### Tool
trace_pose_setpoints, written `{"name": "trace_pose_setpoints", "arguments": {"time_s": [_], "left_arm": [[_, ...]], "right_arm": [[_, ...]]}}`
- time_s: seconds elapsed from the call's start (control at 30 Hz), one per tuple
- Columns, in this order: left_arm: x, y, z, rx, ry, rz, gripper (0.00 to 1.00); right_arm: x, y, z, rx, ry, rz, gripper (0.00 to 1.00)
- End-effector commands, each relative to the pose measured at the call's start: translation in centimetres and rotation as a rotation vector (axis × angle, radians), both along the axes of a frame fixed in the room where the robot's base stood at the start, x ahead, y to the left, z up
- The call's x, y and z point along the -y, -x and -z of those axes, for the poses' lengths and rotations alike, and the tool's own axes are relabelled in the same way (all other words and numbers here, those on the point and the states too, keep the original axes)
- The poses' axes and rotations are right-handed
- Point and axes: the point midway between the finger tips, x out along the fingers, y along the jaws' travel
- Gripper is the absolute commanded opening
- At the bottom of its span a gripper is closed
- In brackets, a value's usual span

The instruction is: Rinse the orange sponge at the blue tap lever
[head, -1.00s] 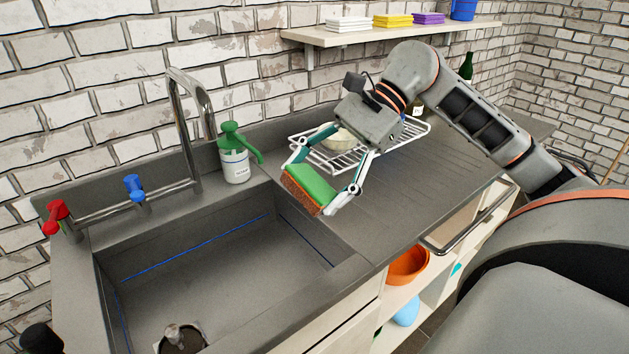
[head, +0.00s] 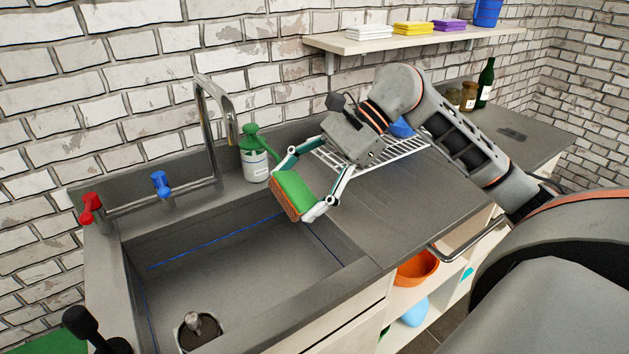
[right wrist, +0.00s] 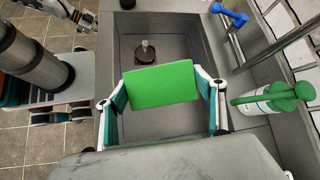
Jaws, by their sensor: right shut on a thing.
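My right gripper (head: 305,182) is shut on the sponge (head: 293,194), which is green on its broad face and orange-brown on the other side. The sponge is tilted and held in front of the sink's back right corner. In the right wrist view its green face (right wrist: 160,84) sits between the fingers, with the basin behind it. The blue tap lever (head: 160,184) stands on the sink's back ledge, left of the curved metal spout (head: 232,128); the lever also shows in the right wrist view (right wrist: 232,15).
A green-topped soap bottle (head: 255,166) stands close behind the sponge, right of the spout. A red lever (head: 90,207) is on the far left. The basin (head: 240,285) has a plug (head: 194,325). A white wire rack (head: 405,147) stands behind my right gripper.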

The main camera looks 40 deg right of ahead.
Motion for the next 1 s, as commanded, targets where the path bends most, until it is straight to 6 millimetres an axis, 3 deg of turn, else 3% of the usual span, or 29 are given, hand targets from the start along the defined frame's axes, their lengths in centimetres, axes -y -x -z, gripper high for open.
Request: {"name": "trace_pose_setpoints", "arguments": {"time_s": [0.4,1.0], "left_arm": [[0.2,-0.4,-1.7,0.010,0.015,-0.004,0.00],[0.2,-0.1,-1.5,0.003,0.014,-0.003,0.00]], "right_arm": [[-3.1,-2.2,0.5,0.002,-0.002,-0.002,0.49],[-6.3,-4.6,1.5,0.001,0.001,0.000,0.49]]}}
